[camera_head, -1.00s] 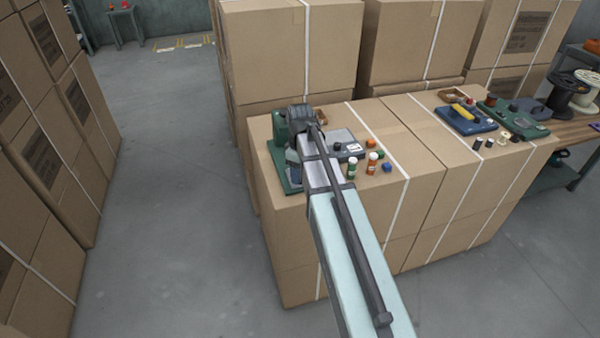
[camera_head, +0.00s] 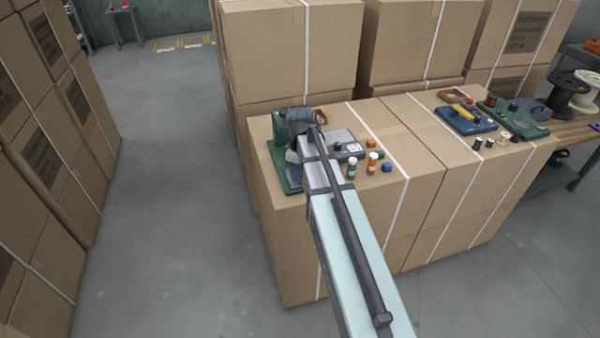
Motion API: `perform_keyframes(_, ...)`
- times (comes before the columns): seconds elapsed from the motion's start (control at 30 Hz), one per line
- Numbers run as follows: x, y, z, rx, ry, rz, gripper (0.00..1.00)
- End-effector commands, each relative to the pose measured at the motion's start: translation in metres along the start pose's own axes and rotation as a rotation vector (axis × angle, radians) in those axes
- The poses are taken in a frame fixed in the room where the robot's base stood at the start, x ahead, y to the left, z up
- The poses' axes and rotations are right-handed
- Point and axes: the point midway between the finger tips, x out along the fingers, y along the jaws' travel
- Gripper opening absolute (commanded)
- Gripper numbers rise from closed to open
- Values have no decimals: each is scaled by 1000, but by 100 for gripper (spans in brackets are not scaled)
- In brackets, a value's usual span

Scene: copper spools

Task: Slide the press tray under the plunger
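A green press (camera_head: 280,128) stands at the near left part of the carton top, with its green base (camera_head: 289,181) showing along the left side of my arm. A grey-blue flat piece shows just above the base, partly covered by my arm; I cannot tell whether it is the press tray. The plunger is hidden behind my arm. My gripper (camera_head: 302,117) is at the far end of my arm, over or beside the press. Its fingers cannot be made out, so I cannot tell whether it is open or touches anything.
Right of my arm are a grey device (camera_head: 346,145), a green-and-white bottle (camera_head: 352,167), an orange-and-white bottle (camera_head: 372,163) and small coloured blocks. A blue device with a yellow handle (camera_head: 464,116) and a green device (camera_head: 516,117) stand farther right. Stacked cartons (camera_head: 288,45) rise behind.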

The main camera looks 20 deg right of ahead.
Motion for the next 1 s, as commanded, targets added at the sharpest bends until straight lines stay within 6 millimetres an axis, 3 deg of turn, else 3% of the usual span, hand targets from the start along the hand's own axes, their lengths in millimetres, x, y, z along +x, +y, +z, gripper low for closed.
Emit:
perform_keyframes(0.33, 0, 0, -1, 0, 1, 0, 0)
perform_keyframes(0.63, -1, 29, -29, 0, 1, 0, 0)
perform_keyframes(0.93, 0, 30, -29, 0, 1, 0, 0)
perform_keyframes(0.97, 0, 29, -29, 0, 1, 0, 27)
perform_keyframes(1.0, 0, 29, -29, 0, 1, 0, 30)
